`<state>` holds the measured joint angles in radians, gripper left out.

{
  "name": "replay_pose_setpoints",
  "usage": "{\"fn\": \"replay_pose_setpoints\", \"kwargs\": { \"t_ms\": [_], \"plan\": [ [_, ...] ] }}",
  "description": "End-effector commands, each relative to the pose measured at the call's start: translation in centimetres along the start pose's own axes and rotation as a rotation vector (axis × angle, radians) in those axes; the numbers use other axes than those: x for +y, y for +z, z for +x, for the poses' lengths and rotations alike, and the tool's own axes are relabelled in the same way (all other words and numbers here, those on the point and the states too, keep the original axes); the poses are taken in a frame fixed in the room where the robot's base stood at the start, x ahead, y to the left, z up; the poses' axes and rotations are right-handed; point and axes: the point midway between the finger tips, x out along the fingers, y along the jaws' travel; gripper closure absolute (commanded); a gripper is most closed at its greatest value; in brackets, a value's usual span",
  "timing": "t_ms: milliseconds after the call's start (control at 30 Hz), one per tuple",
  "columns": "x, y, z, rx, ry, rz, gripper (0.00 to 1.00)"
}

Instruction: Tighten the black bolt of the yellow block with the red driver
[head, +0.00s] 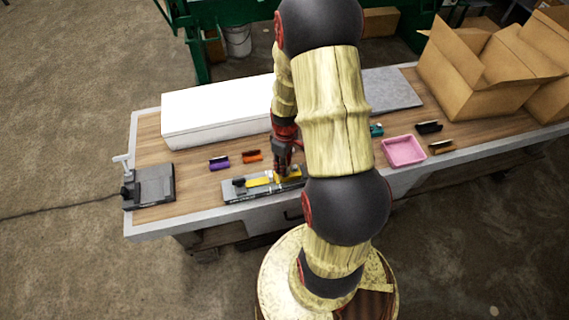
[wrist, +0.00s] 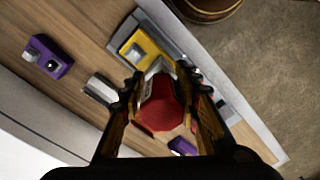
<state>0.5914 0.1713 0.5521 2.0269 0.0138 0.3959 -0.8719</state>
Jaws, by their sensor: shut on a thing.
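My gripper (wrist: 160,88) is shut on the red driver (wrist: 163,108), whose red handle fills the space between the fingers in the wrist view. The driver points toward the yellow block (wrist: 133,54), which sits on a grey fixture on the bench. In the head view my gripper (head: 283,166) is low over the right part of the grey fixture (head: 235,194), beside yellow parts. The black bolt is hidden behind the driver and gripper, and I cannot tell whether the driver's tip touches it.
A purple block (head: 219,162) and an orange block (head: 252,156) lie behind the fixture. A long white box (head: 215,113) stands farther back. A pink tray (head: 404,151) and cardboard boxes (head: 475,75) are to the right. A dark device (head: 152,185) stands at the bench's left end.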

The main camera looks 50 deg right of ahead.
Motion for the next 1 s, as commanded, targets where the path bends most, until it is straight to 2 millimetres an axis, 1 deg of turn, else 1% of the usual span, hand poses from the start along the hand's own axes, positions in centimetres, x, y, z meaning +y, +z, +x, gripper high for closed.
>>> {"fn": "replay_pose_setpoints", "kwargs": {
  "t_ms": [1000],
  "plan": [
    [0.0,0.0,1.4,0.000,0.000,0.000,0.97]
  ]
}}
